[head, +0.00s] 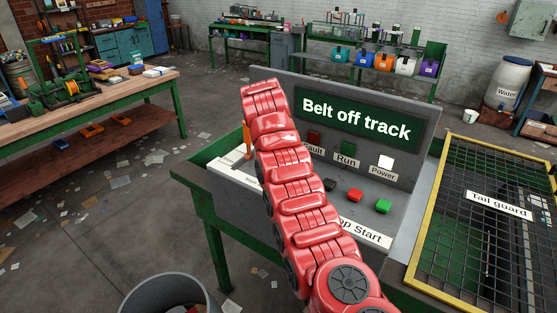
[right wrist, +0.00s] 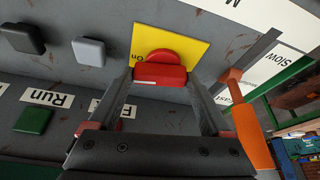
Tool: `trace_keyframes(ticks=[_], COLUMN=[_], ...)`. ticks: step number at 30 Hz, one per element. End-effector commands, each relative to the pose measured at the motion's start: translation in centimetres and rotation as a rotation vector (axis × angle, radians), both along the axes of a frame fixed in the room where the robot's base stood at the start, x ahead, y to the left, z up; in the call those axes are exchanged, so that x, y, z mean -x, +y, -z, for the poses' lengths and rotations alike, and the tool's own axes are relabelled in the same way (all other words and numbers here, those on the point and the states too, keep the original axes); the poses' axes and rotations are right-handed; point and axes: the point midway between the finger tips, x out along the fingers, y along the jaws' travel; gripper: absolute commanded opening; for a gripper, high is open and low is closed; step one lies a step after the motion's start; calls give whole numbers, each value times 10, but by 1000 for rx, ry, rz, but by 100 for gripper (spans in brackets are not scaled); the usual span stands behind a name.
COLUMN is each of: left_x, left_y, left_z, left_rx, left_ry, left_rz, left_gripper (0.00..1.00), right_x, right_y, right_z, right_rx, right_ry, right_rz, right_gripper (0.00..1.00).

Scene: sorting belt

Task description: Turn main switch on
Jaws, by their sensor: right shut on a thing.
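The main switch, a red knob (right wrist: 160,70), sits on a yellow plate (right wrist: 192,32) marked "On" in the right wrist view. My right gripper (right wrist: 160,80) is shut on this knob, with one finger on each side. In the head view my red arm covers the switch and the gripper. The control panel's screen (head: 356,119) reads "Belt off track". The Power lamp (head: 386,162) is bright white. The Run lamp (head: 348,149) and the Fault lamp (head: 314,137) look dark. My left gripper is not in view.
An orange lever (right wrist: 252,125) by a scale marked "Slow" stands close to the right finger. Red (head: 355,195) and green (head: 383,206) buttons lie on the panel. A yellow-framed tail guard (head: 446,150) is at right. A grey bin (head: 165,285) stands in front.

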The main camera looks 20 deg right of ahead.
Motion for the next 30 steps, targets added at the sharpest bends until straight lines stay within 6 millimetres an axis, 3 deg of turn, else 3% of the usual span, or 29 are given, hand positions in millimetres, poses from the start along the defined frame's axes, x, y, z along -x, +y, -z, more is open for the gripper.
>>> trace_keyframes(ticks=[12, 30], left_x=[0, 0], left_y=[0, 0], left_z=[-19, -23], left_rx=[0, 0], left_ry=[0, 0], left_rz=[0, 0], left_gripper=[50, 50], right_x=[0, 0], right_y=[2, 1], right_z=[-2, 0], right_rx=[-1, -1], right_ry=[3, 2], right_rz=[155, 207], right_gripper=[27, 27])
